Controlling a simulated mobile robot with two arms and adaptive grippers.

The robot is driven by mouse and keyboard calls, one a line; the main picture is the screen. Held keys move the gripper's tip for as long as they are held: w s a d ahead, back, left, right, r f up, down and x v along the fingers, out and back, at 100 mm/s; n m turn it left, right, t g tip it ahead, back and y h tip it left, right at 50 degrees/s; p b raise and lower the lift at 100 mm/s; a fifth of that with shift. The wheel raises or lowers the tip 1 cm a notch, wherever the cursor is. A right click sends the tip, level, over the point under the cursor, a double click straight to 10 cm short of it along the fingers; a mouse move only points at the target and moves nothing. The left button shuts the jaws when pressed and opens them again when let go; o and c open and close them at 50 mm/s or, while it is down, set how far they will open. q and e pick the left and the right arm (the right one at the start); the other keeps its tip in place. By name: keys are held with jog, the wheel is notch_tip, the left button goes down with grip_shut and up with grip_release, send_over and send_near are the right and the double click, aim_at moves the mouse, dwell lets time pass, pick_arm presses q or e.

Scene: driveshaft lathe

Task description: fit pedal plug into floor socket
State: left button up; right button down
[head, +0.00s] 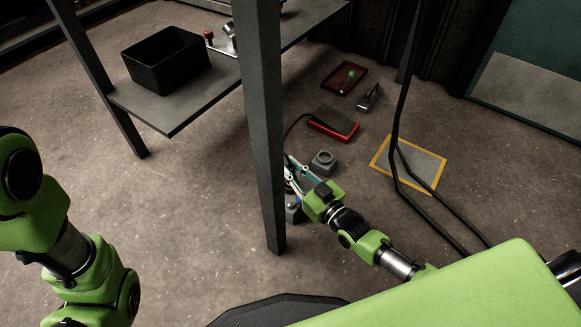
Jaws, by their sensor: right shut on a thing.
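A foot pedal (334,124), red with a dark top, lies on the floor right of the dark table leg. Its black cable (291,130) curves left and passes behind the leg. My right gripper (291,174) is low over the floor beside the leg, which hides part of its fingertips. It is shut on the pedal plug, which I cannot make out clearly. A grey block with a round opening (323,161), like a floor socket, stands just right of the fingers. A second grey block (293,213) with a blue part near it sits below the gripper. My left gripper is out of view.
The table leg (262,130) stands close to my right gripper. A shelf (180,112) carries a black bin (166,62). A red tray (344,78), a grey-and-black tool (370,97) and a yellow-bordered floor plate (408,163) lie further right. A black bent tube (397,110) rises there.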

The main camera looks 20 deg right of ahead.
jog(key=shift+r+p, duration=0.1)
jog(key=shift+p, duration=0.4)
dwell(1.0)
jog(key=shift+f+b, duration=0.3)
jog(key=shift+f, duration=0.1)
jog(key=shift+r, duration=0.1)
jog(key=shift+r+p, duration=0.25)
jog(key=shift+p, duration=0.2)
dwell(0.6)
jog(key=shift+p, duration=0.45)
dwell(0.9)
jog(key=shift+f+b, duration=0.3)
jog(key=shift+f, duration=0.05)
dwell(0.4)
